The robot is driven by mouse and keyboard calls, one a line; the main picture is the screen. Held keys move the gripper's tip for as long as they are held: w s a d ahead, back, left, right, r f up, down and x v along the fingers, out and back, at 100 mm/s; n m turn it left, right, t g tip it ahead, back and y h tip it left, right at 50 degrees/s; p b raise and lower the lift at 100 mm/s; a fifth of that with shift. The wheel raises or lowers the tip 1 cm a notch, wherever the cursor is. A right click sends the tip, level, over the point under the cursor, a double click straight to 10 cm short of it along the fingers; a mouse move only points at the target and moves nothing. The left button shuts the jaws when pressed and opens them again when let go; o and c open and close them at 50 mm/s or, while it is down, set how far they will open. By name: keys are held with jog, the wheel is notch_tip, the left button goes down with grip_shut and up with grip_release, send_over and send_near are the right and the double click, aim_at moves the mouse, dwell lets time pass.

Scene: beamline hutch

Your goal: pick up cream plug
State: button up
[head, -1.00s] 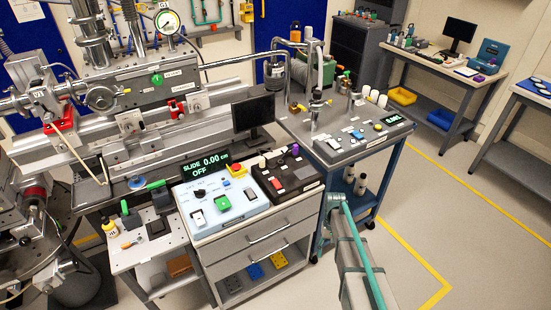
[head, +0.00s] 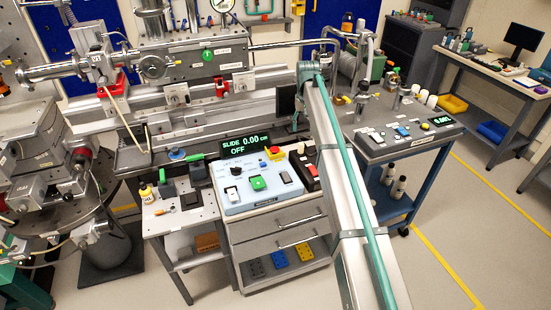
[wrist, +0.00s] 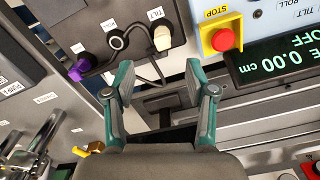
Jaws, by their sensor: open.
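The cream plug (wrist: 161,38) stands in the dark panel (wrist: 60,18) beside the label TILT, in the wrist view. A black cable runs by it. My gripper (wrist: 160,82) is open and empty, its two teal-backed fingers spread below the plug in the picture and apart from it. A purple plug (wrist: 78,70) sits on the same panel to the left, with a black ringed socket (wrist: 117,41) between the two.
A red stop button (wrist: 223,40) on a yellow base and the slide display (wrist: 277,62) lie right of the plug. A monitor (head: 286,102) stands behind, partly covered. The blue cart (head: 420,150) with another control box stands to the right.

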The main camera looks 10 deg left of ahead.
aim_at(301, 145)
jog(key=shift+a+f, duration=0.1)
jog(key=shift+a, duration=0.35)
jog(key=shift+f, duration=0.3)
jog(key=f+p, duration=0.1)
jog(key=f, duration=0.2)
jog(key=f+p, duration=0.1)
jog(key=f, duration=0.2)
jog(key=f+p, duration=0.1)
jog(key=f, duration=0.2)
jog(key=shift+d+f+p, duration=0.25)
jog(key=shift+f+p, duration=0.15)
grip_shut()
